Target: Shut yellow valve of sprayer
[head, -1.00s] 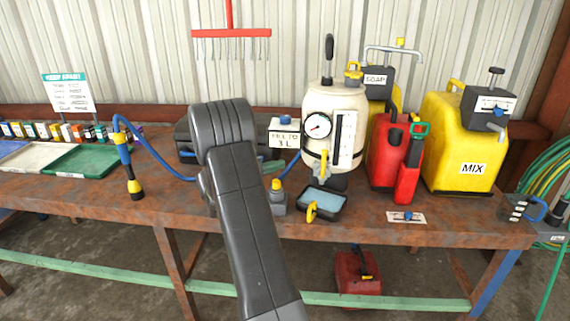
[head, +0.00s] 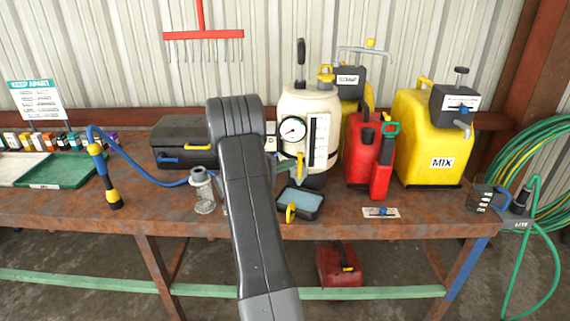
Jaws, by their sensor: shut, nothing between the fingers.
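The sprayer (head: 326,108) is a white tank with a black pump handle, a round gauge and a level strip, standing on the bench. Its yellow valve (head: 300,165) is a lever low on the front, standing roughly upright. My gripper (head: 287,167) is shut and empty, just left of the lever. I cannot tell whether the fingertips touch it. My arm hides the gripper's base and part of the bench. A blue hose (head: 150,171) runs to a yellow and black wand (head: 104,175) on the left.
A tray with blue inside (head: 315,206) and a yellow piece lies below the valve. A red can (head: 358,170) and yellow MIX tank (head: 424,140) stand right. A grey-topped jar (head: 204,191) and black case (head: 171,137) stand left. The bench front (head: 350,228) is mostly clear.

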